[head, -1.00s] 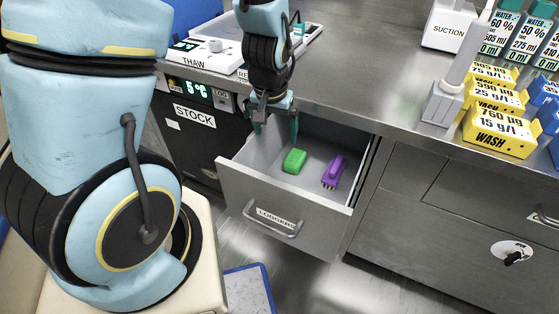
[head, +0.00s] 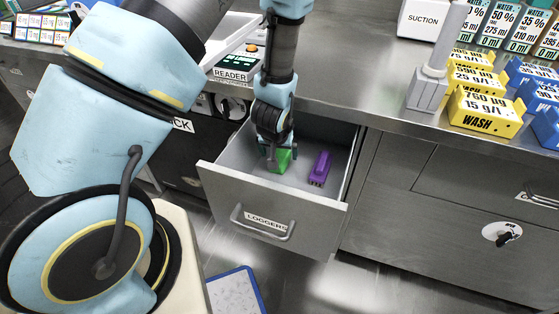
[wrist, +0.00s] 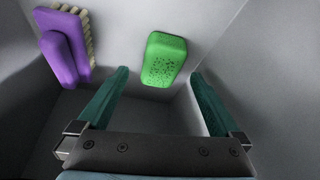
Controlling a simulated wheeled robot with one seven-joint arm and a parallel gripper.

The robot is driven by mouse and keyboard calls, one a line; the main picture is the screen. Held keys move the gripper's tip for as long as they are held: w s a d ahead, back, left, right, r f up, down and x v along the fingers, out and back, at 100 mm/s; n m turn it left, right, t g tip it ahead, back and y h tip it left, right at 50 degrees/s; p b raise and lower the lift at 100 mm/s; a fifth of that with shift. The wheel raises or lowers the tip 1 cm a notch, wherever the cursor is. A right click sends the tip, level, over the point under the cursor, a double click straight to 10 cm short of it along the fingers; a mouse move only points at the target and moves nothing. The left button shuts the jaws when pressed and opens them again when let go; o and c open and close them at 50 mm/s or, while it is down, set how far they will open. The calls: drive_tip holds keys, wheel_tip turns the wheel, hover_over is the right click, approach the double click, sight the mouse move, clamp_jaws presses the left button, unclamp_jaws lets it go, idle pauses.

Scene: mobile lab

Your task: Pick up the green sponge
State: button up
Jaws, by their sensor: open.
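The green sponge (head: 283,160) lies in the open drawer labelled LOGGERS (head: 262,205), partly hidden behind my gripper in the head view. My gripper (head: 278,158) is down inside the drawer at the sponge, with its jaws apart. In the wrist view the green sponge (wrist: 163,60) shows a dark-speckled face and lies between the lines of the two teal fingers (wrist: 160,80), a little beyond their tips. Nothing is held. I cannot tell how far the fingertips are from the sponge.
A purple brush (head: 320,168) lies in the drawer right of the sponge; it also shows in the wrist view (wrist: 62,55). The drawer walls are close around my gripper. Yellow WASH boxes (head: 484,110) and a SUCTION unit (head: 422,19) stand on the counter (head: 365,75).

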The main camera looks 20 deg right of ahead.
sight(280, 157)
drive_tip(key=x, duration=0.5)
drive_tip(key=shift+w+r, duration=0.1)
drive_tip(key=shift+w, duration=0.15)
drive_tip(key=c, duration=1.3)
